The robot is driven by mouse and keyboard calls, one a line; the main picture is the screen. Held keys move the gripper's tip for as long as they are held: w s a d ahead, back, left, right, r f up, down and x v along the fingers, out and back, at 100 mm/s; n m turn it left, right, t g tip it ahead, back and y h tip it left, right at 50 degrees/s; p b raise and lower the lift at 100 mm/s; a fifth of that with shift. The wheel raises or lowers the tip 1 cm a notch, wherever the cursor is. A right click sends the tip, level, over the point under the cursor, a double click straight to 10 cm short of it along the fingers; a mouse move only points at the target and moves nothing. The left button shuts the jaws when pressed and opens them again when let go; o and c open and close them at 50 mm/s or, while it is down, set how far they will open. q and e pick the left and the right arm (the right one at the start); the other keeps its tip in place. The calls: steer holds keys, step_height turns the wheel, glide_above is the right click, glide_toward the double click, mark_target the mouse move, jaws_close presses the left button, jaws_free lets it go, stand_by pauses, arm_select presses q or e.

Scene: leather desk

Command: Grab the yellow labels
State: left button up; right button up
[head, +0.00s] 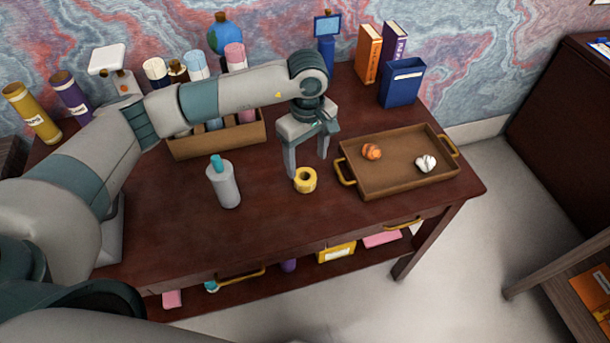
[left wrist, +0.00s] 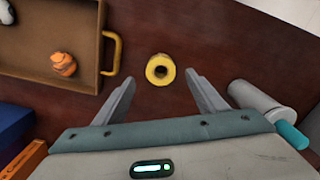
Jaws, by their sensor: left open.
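The yellow labels are a small yellow roll (head: 305,180) with a hole in its middle, resting on the dark red-brown desk (head: 270,225). In the left wrist view the roll (left wrist: 160,70) lies just beyond and between my fingertips, with nothing touching it. My left gripper (head: 308,165) is open and empty, pointing down above and slightly behind the roll; its two fingers also show in the left wrist view (left wrist: 160,88). My right gripper is in neither view.
A wooden tray (head: 385,187) with yellow handles holds an orange item and a white item, right of the roll. A grey bottle (head: 226,187) with a teal cap stands to its left. A wooden box (head: 185,150) with bottles stands behind. The desk's front edge is clear.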

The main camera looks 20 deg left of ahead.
mark_target(305, 176)
arm_select(q)
steer(key=shift+f, duration=1.25)
steer(key=shift+p, duration=0.35)
steer(key=shift+a+f+p, duration=0.1)
steer(key=shift+f+p, duration=0.5)
step_height(305, 176, down, 3)
steer(key=shift+a+p, duration=0.1)
steer(key=shift+p, duration=0.7)
steer(key=shift+w+f, duration=0.1)
steer(key=shift+f, duration=0.4)
steer(key=c, duration=1.2)
